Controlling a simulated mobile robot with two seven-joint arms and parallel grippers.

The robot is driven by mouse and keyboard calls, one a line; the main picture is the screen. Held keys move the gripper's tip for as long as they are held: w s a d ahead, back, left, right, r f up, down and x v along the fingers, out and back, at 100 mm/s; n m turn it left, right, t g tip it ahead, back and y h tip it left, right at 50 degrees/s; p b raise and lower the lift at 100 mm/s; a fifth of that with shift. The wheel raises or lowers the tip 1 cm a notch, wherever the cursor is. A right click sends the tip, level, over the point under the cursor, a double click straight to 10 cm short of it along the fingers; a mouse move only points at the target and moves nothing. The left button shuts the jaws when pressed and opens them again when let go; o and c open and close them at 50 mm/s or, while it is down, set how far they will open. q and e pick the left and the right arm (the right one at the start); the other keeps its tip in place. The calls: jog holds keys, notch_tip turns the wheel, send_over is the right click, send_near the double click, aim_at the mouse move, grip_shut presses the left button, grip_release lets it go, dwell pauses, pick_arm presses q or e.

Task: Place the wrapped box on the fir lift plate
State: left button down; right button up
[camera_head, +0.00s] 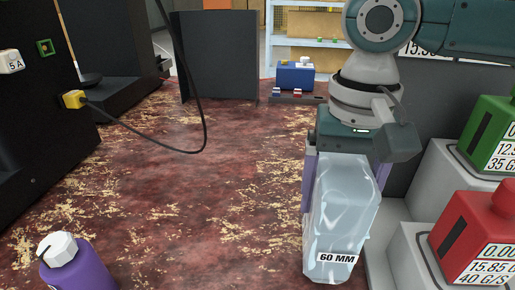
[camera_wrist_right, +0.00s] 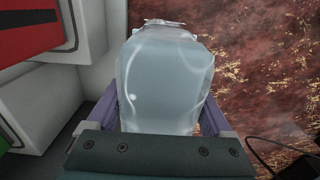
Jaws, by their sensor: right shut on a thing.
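The wrapped box (camera_head: 342,215) is a tall, pale blue block in shiny clear film with a "60 MM" label low on its near face. My right gripper (camera_head: 344,180) is shut on it, one purple finger on each side, and it hangs below the hand. In the right wrist view the wrapped box (camera_wrist_right: 165,80) fills the space between the fingers (camera_wrist_right: 160,112). I cannot make out a fir lift plate for certain. A green block (camera_head: 492,135) with a number label sits on a pale grey housing at the right. My left gripper is not in view.
A red block (camera_head: 474,235) on another pale housing (camera_head: 415,250) stands close right of the wrapped box. A purple bottle (camera_head: 72,265) is at the lower left. A black cable (camera_head: 200,110) hangs at centre left. The worn red floor between is clear.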

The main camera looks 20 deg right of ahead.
jog(key=shift+f, duration=0.1)
jog(key=o, duration=1.5)
jog(key=shift+f, duration=0.1)
